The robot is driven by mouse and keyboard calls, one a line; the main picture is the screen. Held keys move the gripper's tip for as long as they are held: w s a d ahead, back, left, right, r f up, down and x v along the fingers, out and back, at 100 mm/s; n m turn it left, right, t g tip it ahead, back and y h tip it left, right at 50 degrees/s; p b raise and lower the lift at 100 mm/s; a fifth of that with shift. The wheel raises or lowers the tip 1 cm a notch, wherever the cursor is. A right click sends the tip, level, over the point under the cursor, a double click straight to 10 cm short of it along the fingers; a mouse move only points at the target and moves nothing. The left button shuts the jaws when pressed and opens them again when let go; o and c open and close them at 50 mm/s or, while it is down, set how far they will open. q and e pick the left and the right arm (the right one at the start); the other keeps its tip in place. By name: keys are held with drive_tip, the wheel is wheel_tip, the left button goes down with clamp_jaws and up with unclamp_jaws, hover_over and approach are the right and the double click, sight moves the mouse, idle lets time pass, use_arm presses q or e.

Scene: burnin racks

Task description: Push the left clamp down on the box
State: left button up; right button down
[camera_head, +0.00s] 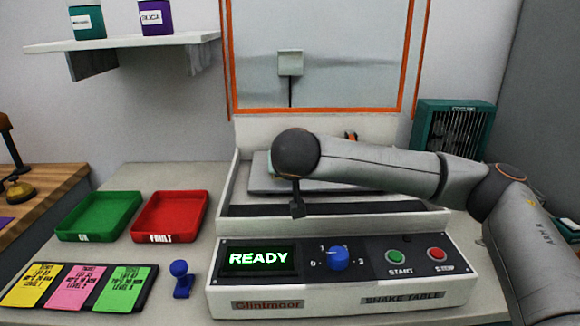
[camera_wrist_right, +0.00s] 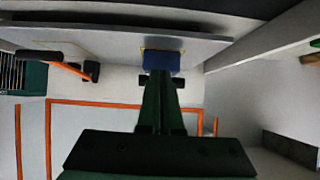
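My right arm reaches in from the right over the shake table in the head view, and its wrist hides the left clamp area and the gripper there. In the right wrist view, the fingers of my right gripper (camera_wrist_right: 160,90) look shut together, with their tips by a small blue patch with a yellow edge (camera_wrist_right: 160,62). A flat grey box (camera_head: 262,184) lies in the shake table's tray. A black and orange clamp (camera_wrist_right: 70,65) shows left of the fingers; its orange part (camera_head: 350,135) shows above my arm. Black pieces (camera_wrist_right: 180,83) beside the fingers may belong to the left clamp. My left gripper is out of view.
The shake table's front panel (camera_head: 430,286) has a lit READY display, a blue knob and two buttons. Green (camera_head: 100,212) and red (camera_head: 170,213) trays, coloured cards (camera_head: 75,287) and a small blue object (camera_head: 181,278) lie left. A teal fan unit (camera_head: 452,128) stands behind right.

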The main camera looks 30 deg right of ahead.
drive_tip(key=shift+w+d+f, duration=0.15)
drive_tip(key=shift+f, duration=0.3)
drive_tip(key=shift+w+d+f, duration=0.15)
drive_tip(key=shift+f, duration=0.25)
drive_tip(key=shift+s+a+r, duration=0.2)
drive_tip(key=shift+s+r, duration=0.1)
drive_tip(key=shift+r, duration=0.15)
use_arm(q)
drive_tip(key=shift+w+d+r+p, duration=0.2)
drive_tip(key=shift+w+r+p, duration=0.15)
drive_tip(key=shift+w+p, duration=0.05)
use_arm(e)
drive_tip(key=v, duration=1.2)
